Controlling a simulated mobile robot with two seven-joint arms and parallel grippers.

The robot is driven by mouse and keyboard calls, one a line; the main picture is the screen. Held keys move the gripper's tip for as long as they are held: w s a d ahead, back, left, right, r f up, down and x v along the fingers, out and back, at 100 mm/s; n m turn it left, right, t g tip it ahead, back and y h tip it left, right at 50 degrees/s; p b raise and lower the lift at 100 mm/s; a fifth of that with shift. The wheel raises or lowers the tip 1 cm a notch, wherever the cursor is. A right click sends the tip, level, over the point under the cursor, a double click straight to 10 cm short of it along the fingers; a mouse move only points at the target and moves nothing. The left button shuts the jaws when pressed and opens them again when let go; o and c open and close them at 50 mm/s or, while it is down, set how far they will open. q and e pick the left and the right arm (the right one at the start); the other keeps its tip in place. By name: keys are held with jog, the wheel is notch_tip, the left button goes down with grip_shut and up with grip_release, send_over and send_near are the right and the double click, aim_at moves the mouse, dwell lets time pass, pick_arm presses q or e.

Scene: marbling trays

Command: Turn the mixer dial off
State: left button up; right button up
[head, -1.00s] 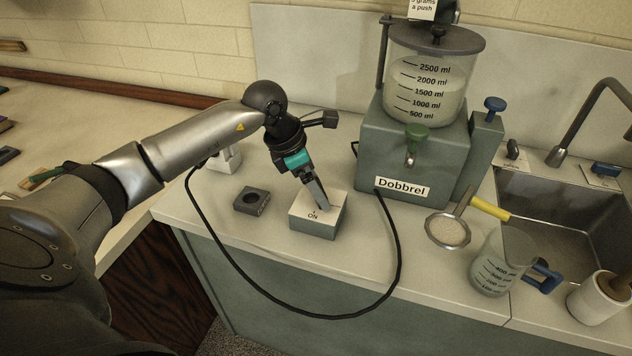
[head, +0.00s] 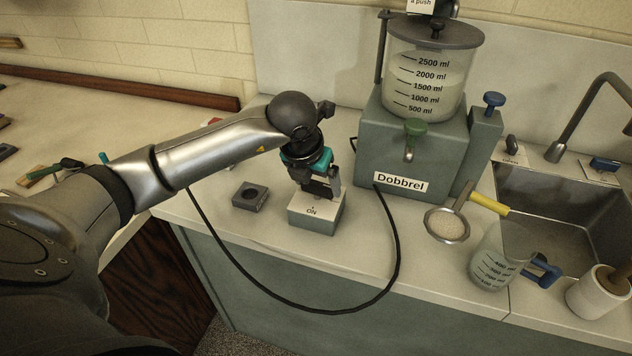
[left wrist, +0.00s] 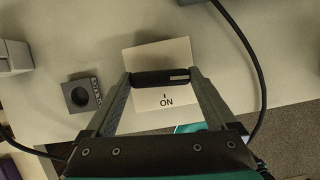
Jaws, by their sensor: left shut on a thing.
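The mixer dial is a black bar-shaped knob (left wrist: 165,77) on top of a small grey-green box with a white top plate (head: 318,216). The word ON and a small tick (left wrist: 166,99) are printed on the plate. My left gripper (head: 319,191) points down over the box. In the left wrist view the left gripper (left wrist: 161,78) is shut on the two ends of the knob. The knob's pale mark is at its right end there, about a quarter turn from the ON tick. Any OFF label is hidden. My right gripper is out of view.
A black cable (head: 304,309) loops in front of the counter. A dark square block with a round hollow (head: 250,197) lies left of the box. The Dobbrel machine (head: 412,155) stands behind right. A sieve (head: 447,225) and a measuring jug (head: 492,265) are farther right.

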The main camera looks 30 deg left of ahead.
pick_arm(q)
jog(key=shift+n+y, duration=0.3)
jog(key=shift+n, duration=0.3)
jog(key=o, duration=1.1)
jog(key=shift+c, duration=0.2)
jog(key=shift+r, duration=0.15)
jog(key=p+v, duration=0.1)
jog(key=v, duration=1.4)
jog(key=shift+w, duration=0.1)
